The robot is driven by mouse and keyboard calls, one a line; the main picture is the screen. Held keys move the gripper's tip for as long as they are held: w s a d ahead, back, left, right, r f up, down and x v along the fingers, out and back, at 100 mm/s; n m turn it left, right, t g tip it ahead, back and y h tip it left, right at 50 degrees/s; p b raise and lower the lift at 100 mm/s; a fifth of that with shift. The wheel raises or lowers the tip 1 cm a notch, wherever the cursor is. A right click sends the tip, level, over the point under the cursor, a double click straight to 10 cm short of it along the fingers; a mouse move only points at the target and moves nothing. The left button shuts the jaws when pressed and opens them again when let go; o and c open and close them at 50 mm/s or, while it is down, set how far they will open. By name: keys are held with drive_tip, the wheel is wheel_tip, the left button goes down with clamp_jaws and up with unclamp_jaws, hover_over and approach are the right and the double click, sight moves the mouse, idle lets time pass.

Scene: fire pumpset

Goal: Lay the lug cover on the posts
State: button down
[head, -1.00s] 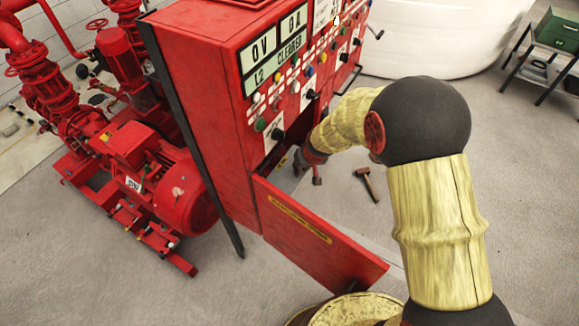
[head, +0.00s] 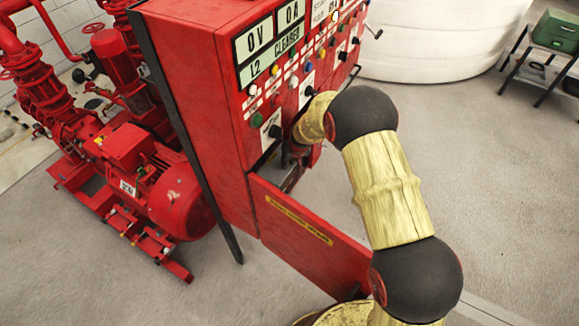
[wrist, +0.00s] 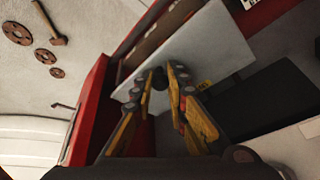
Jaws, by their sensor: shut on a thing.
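My gripper (wrist: 160,82) shows in the wrist view with yellow and black fingers, its tips closed around a small dark knob. A flat pale plate (wrist: 212,42), which looks like the lug cover, lies just beyond the fingertips; the knob appears to belong to it. The plate is inside or at the mouth of the open red cabinet (head: 190,105). The posts cannot be made out; the plate and fingers may hide them.
The cabinet's red door (head: 310,240) hangs open low in front. Red pumps and a motor (head: 180,200) stand at left. In the wrist view, a hammer (wrist: 52,30) and round discs (wrist: 17,33) lie on open floor. A green box (head: 558,28) sits on a stand.

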wheel_tip(320, 180, down, 2)
drive_tip(key=shift+f+b, duration=0.1)
drive_tip(key=shift+b, duration=0.2)
drive_tip(key=c, duration=2.2)
unclamp_jaws()
drive_tip(key=o, duration=0.4)
drive_tip(key=shift+o, duration=0.2)
drive_tip(key=p+v, duration=0.3)
drive_tip(key=v, duration=0.9)
drive_tip(key=shift+p, duration=0.35)
